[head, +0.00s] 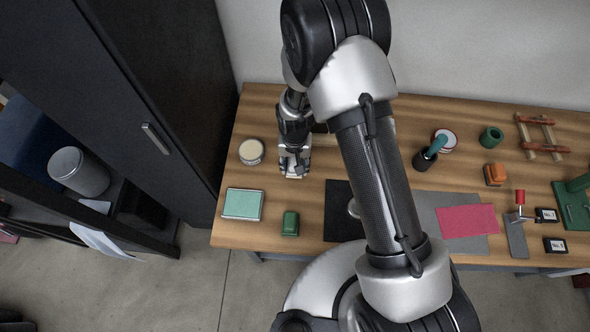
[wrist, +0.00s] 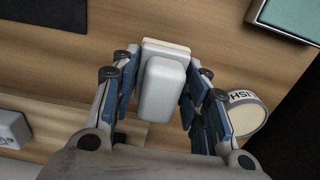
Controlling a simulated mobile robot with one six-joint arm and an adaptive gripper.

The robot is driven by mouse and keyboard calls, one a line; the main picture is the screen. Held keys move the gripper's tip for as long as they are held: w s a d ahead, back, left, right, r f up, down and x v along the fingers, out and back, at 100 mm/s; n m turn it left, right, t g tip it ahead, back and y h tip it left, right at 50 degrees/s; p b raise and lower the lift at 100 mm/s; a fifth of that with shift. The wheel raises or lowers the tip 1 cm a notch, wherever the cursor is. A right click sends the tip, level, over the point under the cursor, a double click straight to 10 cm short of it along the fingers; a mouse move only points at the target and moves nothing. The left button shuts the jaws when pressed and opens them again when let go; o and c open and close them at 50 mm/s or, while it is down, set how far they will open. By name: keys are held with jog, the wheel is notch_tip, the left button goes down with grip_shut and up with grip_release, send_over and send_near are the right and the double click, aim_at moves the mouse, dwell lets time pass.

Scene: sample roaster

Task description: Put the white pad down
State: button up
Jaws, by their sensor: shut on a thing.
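The white pad (wrist: 165,88) is a pale block with rounded corners and a cream layer at its far end, seen in the wrist view. My gripper (wrist: 164,78) is shut on it, with blue-faced fingers along its left and right sides. In the head view my gripper (head: 294,163) points down over the left part of the wooden table (head: 262,115). The pad is mostly hidden there beneath the fingers. I cannot tell whether it touches the table.
A round cream-topped tin (head: 251,151) stands close left of my gripper. A green-topped flat case (head: 243,204) and a small green block (head: 290,223) lie nearer the front edge. A black mat (head: 338,210) lies to the right. Bare wood lies between them.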

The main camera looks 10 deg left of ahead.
aim_at(295, 160)
jog(key=shift+f+b, duration=0.55)
jog(key=shift+f, duration=1.4)
jog(key=shift+f, duration=0.1)
jog(key=o, duration=1)
notch_tip(295, 160, up, 13)
jog(key=p, duration=0.4)
jog(key=shift+f, duration=0.2)
jog(key=d+r+t, duration=0.1)
jog(key=d+r, duration=0.4)
jog(key=r, duration=0.6)
jog(key=d+r+t, duration=0.1)
jog(key=d+r, duration=0.4)
jog(key=r, duration=0.6)
jog(key=s+d+r+t, duration=0.1)
jog(key=s+d+r, duration=0.4)
jog(key=s, duration=0.3)
jog(key=s+d+r+t, duration=0.1)
jog(key=s+d+r, duration=0.4)
jog(key=s+r, duration=0.2)
jog(key=shift+s+m+t, duration=0.3)
jog(key=shift+s, duration=0.9)
